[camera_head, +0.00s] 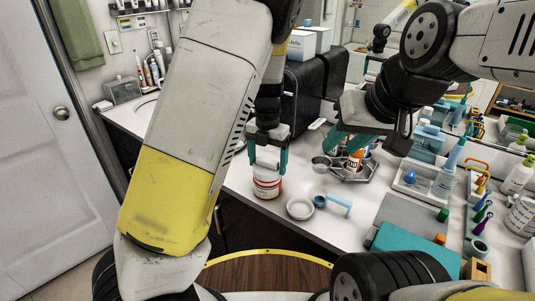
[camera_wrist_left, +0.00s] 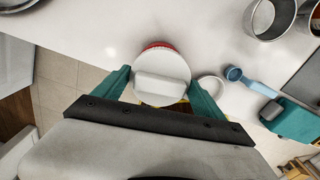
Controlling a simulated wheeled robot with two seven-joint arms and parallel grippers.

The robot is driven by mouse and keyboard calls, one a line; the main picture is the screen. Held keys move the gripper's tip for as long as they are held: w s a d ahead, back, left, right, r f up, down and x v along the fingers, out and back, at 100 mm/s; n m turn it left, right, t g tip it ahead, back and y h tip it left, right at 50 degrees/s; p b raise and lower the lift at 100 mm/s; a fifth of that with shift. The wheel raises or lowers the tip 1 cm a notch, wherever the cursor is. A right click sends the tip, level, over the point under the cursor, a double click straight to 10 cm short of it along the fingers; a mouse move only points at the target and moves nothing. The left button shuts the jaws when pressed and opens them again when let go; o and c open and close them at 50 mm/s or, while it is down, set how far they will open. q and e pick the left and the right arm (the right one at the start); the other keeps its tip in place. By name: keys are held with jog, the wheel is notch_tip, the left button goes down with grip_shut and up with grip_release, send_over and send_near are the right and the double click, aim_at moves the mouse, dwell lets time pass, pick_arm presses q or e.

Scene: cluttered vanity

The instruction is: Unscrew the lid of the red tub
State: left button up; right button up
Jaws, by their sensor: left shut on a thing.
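The red tub (camera_head: 267,188) stands upright on the white counter near its front edge, with a white and red band around it. Its white lid (camera_wrist_left: 160,75) has a raised bar across the top, and a sliver of the red tub (camera_wrist_left: 161,45) shows behind it in the left wrist view. My left gripper (camera_head: 268,167) points down over the tub, its teal fingers shut on the lid from either side. The fingers also show in the left wrist view (camera_wrist_left: 158,90). My right gripper (camera_head: 345,128) hangs over the counter to the right, apart from the tub; its finger gap is unclear.
A small round dish (camera_head: 300,208) and a blue scoop (camera_head: 335,203) lie right of the tub. A metal cup (camera_head: 321,163) and a hexagonal tray (camera_head: 362,176) stand behind. A grey board (camera_head: 408,218) and several bottles crowd the right. Bare counter lies left of the tub.

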aim_at(267, 160)
pick_arm(q)
jog(key=shift+r, duration=0.4)
jog(key=shift+r, duration=2)
jog(key=shift+f, duration=0.1)
